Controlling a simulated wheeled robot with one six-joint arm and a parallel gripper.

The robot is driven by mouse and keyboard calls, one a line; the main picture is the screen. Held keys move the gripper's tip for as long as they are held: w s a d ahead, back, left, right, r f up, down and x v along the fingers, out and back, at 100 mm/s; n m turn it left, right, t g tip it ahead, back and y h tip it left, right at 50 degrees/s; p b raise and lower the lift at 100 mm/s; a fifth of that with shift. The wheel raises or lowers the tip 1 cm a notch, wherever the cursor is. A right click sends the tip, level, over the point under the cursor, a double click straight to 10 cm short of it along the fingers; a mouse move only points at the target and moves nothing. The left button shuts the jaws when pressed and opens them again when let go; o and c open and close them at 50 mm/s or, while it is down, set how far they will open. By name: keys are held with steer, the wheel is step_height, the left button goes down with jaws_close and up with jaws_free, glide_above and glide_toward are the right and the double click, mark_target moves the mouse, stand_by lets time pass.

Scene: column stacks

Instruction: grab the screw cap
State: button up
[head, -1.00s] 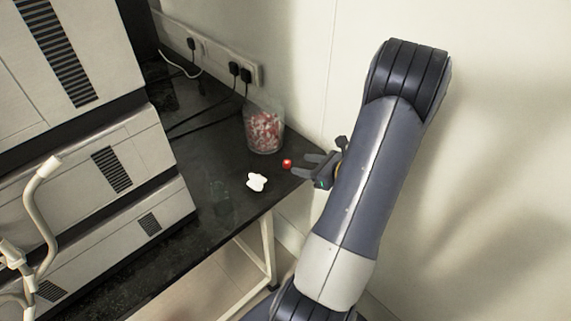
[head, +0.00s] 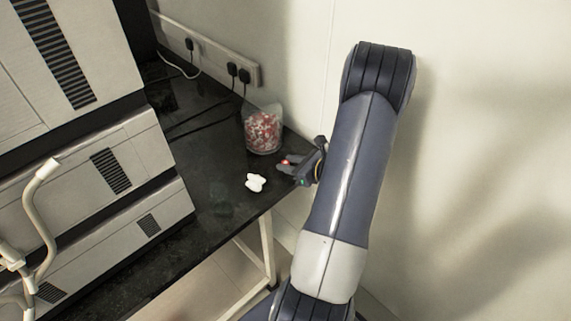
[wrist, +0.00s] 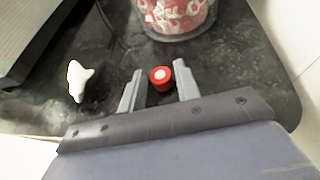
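The screw cap (wrist: 161,78) is a small red round cap with a pale centre, lying on the dark bench top. It also shows in the head view (head: 285,162) as a small red spot, partly hidden by the fingers. My gripper (wrist: 156,80) is open, with one finger to the left and one to the right of the cap. The cap sits between the fingertips with a small gap on each side. In the head view my gripper (head: 284,163) reaches in from the right over the bench corner.
A clear jar (head: 263,131) of red and white pieces stands just behind the cap. A white lumpy object (head: 255,182) lies to the left of my gripper. Stacked grey instruments (head: 120,160) fill the left side. A pale wall (head: 300,60) rises behind the bench.

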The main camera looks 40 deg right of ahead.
jaws_close()
